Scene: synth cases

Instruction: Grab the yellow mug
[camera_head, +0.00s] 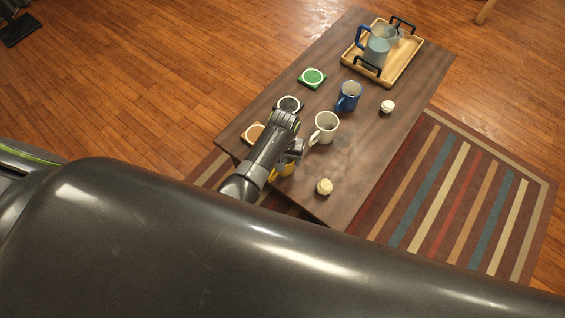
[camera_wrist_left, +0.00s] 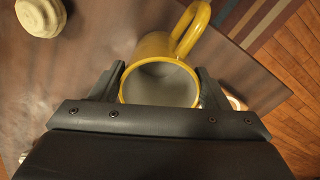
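The yellow mug (camera_wrist_left: 160,47) is in the left wrist view, its open rim facing the camera and its handle pointing up and right. My left gripper (camera_wrist_left: 160,78) has one finger on each side of the mug, close to its rim. I cannot tell whether the fingers touch it. In the head view the yellow mug (camera_head: 287,169) is mostly hidden behind my left gripper (camera_head: 292,156), near the table's near left end. My right gripper is not in view.
On the wooden table (camera_head: 375,160), a white mug (camera_head: 325,127) stands close to my left gripper. A blue mug (camera_head: 349,97), a green coaster (camera_head: 312,78), a tan coaster (camera_head: 254,134), small pale round items (camera_head: 324,186) and a tray (camera_head: 409,70) with a pitcher are also there.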

